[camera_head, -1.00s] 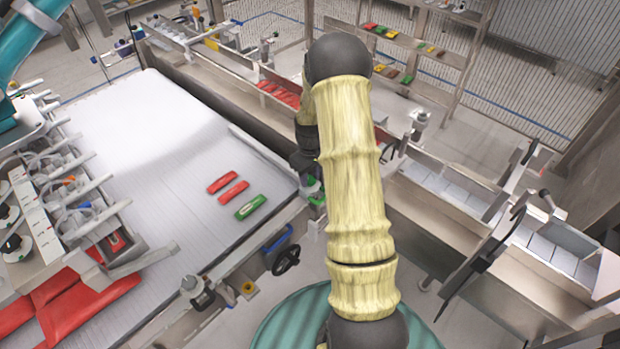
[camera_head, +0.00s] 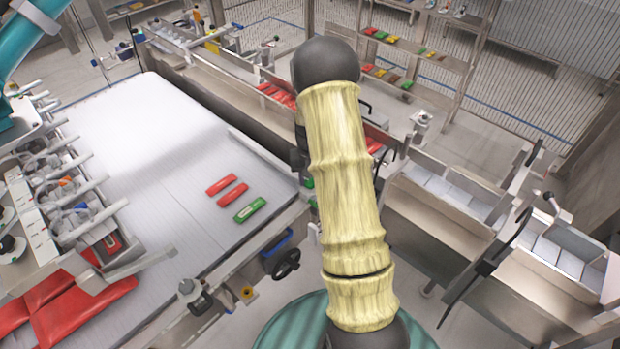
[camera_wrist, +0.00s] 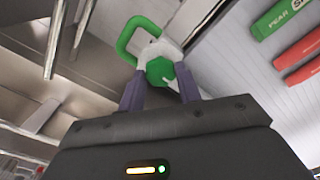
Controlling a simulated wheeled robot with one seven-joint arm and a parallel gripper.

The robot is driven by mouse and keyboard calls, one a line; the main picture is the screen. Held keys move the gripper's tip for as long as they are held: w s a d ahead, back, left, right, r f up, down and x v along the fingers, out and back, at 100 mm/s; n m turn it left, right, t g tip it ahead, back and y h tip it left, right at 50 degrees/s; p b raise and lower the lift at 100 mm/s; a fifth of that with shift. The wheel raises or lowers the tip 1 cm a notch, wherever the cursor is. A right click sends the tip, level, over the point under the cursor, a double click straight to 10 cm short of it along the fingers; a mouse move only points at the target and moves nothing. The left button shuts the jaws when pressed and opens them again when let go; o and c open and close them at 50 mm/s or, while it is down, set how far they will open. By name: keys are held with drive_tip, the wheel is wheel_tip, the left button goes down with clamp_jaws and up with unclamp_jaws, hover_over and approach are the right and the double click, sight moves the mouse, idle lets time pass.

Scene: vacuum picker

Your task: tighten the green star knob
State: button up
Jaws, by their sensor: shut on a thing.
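The green star knob (camera_wrist: 160,71) is in the upper middle of the wrist view, on a pale fitting. My gripper (camera_wrist: 158,84) is shut on it, with one dark purple finger on each side. A green loop handle (camera_wrist: 128,38) stands just beyond the knob, to its upper left. In the head view my arm covers the gripper and most of that spot. Only a small green bit (camera_head: 309,183) shows beside the arm, and I cannot tell whether it is the knob or the handle.
A white conveyor (camera_head: 165,150) lies at left, with two red packets (camera_head: 231,194) and one green packet (camera_head: 249,209) near its right edge. A black handwheel (camera_head: 286,264) sits by its front corner. Metal bins (camera_head: 440,190) line the right, and a shelf rack (camera_head: 415,50) stands behind.

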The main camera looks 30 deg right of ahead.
drive_tip(key=shift+w+r, duration=0.2)
drive_tip(key=shift+w, duration=0.05)
drive_tip(key=o, duration=0.8)
drive_tip(key=shift+o, duration=0.8)
drive_tip(key=shift+s+f, duration=0.1)
drive_tip(key=shift+f, duration=0.05)
wheel_tip(320, 180, up, 17)
drive_tip(key=b, duration=0.3)
drive_tip(key=shift+r, duration=0.2)
drive_tip(key=shift+s+d, duration=0.1)
drive_tip(key=shift+s, duration=0.05)
